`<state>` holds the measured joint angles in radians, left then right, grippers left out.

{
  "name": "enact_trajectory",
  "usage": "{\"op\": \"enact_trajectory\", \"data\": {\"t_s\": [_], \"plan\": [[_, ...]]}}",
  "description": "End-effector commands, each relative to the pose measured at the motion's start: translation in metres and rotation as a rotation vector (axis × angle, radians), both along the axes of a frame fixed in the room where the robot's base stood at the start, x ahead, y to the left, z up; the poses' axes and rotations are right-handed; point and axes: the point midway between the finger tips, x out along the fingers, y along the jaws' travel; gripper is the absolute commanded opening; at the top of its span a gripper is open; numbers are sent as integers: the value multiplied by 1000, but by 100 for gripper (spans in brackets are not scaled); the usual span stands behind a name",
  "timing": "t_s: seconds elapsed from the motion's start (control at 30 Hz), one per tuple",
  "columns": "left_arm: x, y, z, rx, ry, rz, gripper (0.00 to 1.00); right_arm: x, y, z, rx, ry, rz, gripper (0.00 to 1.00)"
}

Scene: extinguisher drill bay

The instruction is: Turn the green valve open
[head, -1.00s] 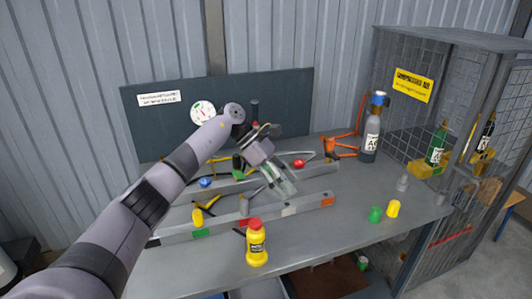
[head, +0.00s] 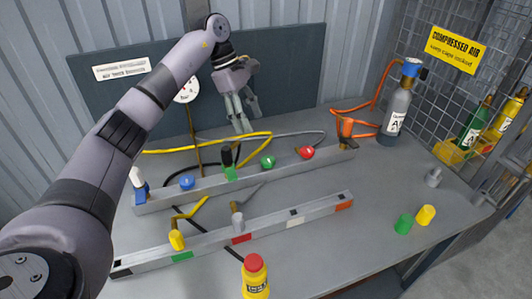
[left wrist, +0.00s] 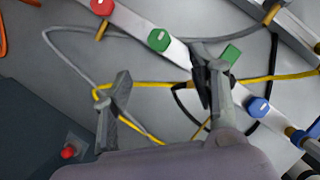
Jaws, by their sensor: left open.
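The green valve (head: 267,162) is a round knob on the rear metal rail (head: 204,188), between the blue knob (head: 186,182) and the red knob (head: 306,152). In the left wrist view the green knob (left wrist: 159,40) lies ahead of the gap between my fingers. My left gripper (head: 246,124) is open and empty, pointing down, up and left of the green knob in the head view and apart from it. The fingers also show in the left wrist view (left wrist: 163,72). My right gripper is not in view.
A black-handled fitting with a green block (head: 230,173) stands left of the green knob. Yellow and grey hoses (head: 207,144) run behind the rail.

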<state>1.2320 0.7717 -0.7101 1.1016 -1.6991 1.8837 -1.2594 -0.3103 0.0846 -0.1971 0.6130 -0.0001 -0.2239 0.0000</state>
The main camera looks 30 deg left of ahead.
Motion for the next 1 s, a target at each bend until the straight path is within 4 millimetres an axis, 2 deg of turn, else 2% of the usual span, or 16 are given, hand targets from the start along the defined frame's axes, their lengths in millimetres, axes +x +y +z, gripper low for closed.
{"op": "enact_trajectory", "data": {"t_s": [0.03,0.3,0.5,0.7,1.0], "plan": [[-1,-5,-12,-1,5,-2,54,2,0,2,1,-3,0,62],[1,-28,-66,-2,5,-1,54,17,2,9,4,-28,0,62],[2,-42,-99,-3,3,0,54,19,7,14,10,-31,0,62],[3,-48,-115,-2,0,1,54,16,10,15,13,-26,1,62],[3,-50,-119,-2,-1,1,54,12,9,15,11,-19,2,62]]}}
